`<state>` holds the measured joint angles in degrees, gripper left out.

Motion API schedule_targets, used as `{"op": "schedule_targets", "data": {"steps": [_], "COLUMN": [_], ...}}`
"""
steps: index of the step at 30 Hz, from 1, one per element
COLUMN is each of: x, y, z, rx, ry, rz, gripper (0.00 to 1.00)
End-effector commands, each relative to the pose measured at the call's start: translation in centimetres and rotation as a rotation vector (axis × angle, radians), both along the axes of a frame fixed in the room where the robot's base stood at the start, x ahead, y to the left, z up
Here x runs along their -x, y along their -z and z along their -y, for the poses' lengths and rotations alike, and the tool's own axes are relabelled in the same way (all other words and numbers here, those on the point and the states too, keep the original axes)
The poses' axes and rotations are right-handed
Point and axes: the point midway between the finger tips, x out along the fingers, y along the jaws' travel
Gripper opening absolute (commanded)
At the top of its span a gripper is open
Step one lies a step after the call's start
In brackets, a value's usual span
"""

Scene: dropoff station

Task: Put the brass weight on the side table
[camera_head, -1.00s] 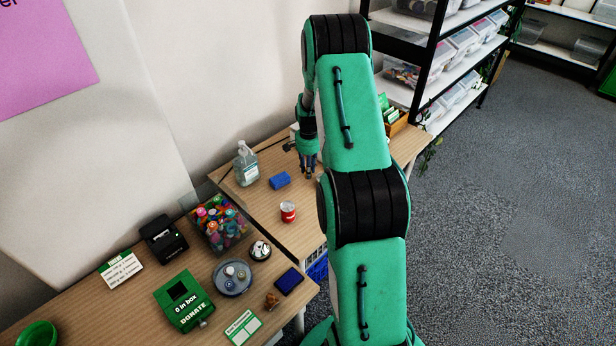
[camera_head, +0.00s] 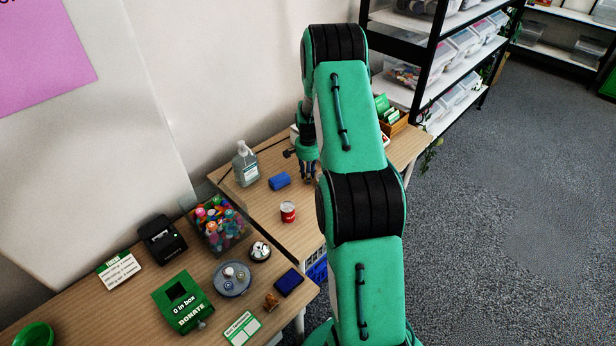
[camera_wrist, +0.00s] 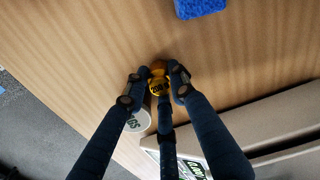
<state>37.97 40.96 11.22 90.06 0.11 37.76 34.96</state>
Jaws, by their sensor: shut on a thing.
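The brass weight (camera_wrist: 159,86) is a small yellow-gold piece with dark lettering on top, seen in the wrist view. My gripper (camera_wrist: 159,76) is shut on it, with its dark fingers around its sides. In the head view my gripper (camera_head: 309,176) is low over the side table (camera_head: 262,208), partly behind my arm. The weight cannot be made out there. The wood top (camera_wrist: 85,50) lies below the weight in the wrist view. I cannot tell whether the weight touches it.
In the wrist view, a pale round container (camera_wrist: 138,121) sits close beside my gripper. The nearer table (camera_head: 108,311) is crowded.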

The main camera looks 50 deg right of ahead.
Motion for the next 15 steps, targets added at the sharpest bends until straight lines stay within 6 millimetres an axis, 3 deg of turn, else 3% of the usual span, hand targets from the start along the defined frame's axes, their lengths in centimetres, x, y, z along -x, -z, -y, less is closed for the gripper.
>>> {"op": "schedule_targets", "data": {"steps": [9, 10, 12, 15], "x": [0.0, 0.01, 0.02, 0.02], "y": [0.26, 0.24, 0.22, 0.22], "z": [0.0, -0.01, -0.02, -0.02], "rx": [0.0, 0.0, 0.0, 0.0], "ry": [0.0, 0.0, 0.0, 0.0], "rz": [0.0, 0.0, 0.0, 0.0], "gripper": [0.0, 0.3, 0.43, 0.43]}}
